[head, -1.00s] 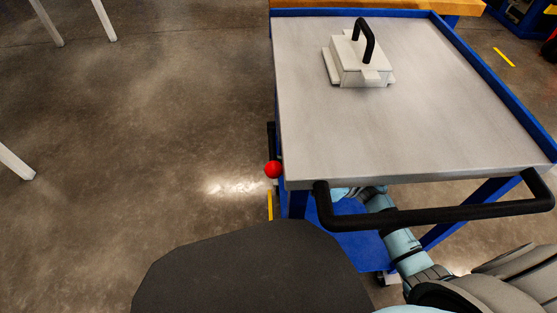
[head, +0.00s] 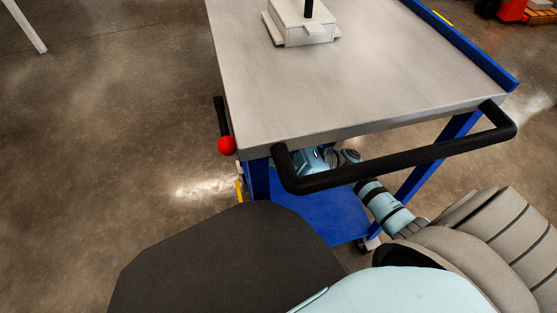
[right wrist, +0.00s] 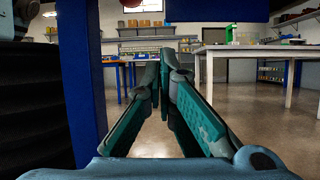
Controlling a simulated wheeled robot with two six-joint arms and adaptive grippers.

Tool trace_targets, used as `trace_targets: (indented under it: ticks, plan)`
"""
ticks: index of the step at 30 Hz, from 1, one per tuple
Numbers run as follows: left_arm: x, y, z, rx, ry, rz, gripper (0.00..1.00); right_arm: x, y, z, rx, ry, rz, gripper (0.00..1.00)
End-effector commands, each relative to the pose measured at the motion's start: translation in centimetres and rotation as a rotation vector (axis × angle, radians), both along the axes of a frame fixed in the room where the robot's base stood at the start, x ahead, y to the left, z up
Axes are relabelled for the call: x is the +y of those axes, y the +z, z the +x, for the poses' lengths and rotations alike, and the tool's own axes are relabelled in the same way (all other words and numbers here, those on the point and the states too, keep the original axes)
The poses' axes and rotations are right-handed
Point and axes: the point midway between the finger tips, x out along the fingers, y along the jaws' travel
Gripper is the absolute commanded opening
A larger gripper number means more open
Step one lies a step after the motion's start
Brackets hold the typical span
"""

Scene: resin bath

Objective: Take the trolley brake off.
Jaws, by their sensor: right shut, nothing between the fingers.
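The trolley (head: 330,85) has a grey top, blue frame and black push handle (head: 400,160). A black lever (head: 220,115) with a red ball knob (head: 227,146) stands at its left side, near the front left corner; I take it for the brake lever. My right arm reaches under the push handle and below the trolley top, where its gripper is hidden in the head view. In the right wrist view my right gripper (right wrist: 163,68) is shut and empty, beside a blue trolley post (right wrist: 80,75). A dark red shape (right wrist: 132,3) shows at the top edge, possibly the knob. My left gripper is out of view.
A white block-like object (head: 300,25) with a black handle sits on the trolley top. A blue lower shelf (head: 310,215) lies below. Floor left of the trolley is clear. Workbenches (right wrist: 265,52) and shelving stand beyond in the wrist view.

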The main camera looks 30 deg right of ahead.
Motion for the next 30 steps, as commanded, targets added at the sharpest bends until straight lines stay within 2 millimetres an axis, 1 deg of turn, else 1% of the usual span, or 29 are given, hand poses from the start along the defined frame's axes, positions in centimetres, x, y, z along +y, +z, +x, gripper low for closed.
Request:
trace_targets:
  ticks: [1,3,6,9,14,16,17,19,20,21,22,23,24,25,26,27,28,29,30]
  plan:
    - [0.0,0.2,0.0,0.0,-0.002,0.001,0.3,-1.1,-0.6,-0.2,0.004,-0.002,-0.002,0.0]
    - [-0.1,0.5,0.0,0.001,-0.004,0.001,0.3,-2.3,-1.2,-0.5,0.003,-0.001,0.0,0.0]
    - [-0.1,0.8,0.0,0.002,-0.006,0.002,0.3,-3.2,-1.6,-0.8,0.001,0.0,0.0,0.0]
    - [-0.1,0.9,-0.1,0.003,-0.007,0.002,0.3,-3.5,-1.7,-0.9,0.0,-0.001,0.001,0.0]
    - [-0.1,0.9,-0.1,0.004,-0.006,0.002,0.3,-3.5,-1.7,-0.9,0.005,0.001,0.002,0.0]
    - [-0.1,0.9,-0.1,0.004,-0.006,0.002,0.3,-3.6,-1.8,-0.5,0.062,0.006,0.014,0.0]
    - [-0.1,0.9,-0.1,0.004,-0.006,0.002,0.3,-3.8,-2.0,0.4,0.123,-0.013,0.024,0.0]
    - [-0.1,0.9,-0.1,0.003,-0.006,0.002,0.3,-5.0,-2.3,3.9,0.315,-0.106,0.088,0.0]
    - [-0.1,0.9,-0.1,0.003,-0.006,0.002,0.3,-6.0,-2.4,6.0,0.42,-0.164,0.143,0.0]
    - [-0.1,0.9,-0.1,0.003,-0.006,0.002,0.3,-7.6,-2.3,8.9,0.572,-0.25,0.249,0.0]
    - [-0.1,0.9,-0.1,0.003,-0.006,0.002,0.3,-9.1,-2.3,11.0,0.694,-0.314,0.358,0.0]
    - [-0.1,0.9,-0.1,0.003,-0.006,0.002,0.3,-10.8,-2.9,12.8,0.825,-0.379,0.491,0.0]
    - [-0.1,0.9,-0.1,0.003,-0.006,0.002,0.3,-13.1,-4.5,14.4,1.006,-0.459,0.698,0.0]
    - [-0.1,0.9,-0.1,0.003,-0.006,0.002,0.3,-14.7,-6.2,15.0,1.139,-0.513,0.868,0.0]
    - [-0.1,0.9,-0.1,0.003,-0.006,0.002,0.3,-16.1,-8.3,15.0,1.267,-0.565,1.047,0.0]
    - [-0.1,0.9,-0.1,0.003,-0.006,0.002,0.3,-17.5,-11.5,14.1,1.425,-0.633,1.295,0.0]
    - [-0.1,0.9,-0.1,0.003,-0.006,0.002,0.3,-18.2,-14.4,12.5,1.524,-0.688,1.485,0.0]
    - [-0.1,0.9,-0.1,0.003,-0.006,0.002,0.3,-18.4,-17.2,10.5,1.612,-0.742,1.665,0.0]
    - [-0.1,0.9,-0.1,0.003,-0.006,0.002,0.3,-18.1,-20.3,7.8,1.705,-0.809,1.867,0.0]
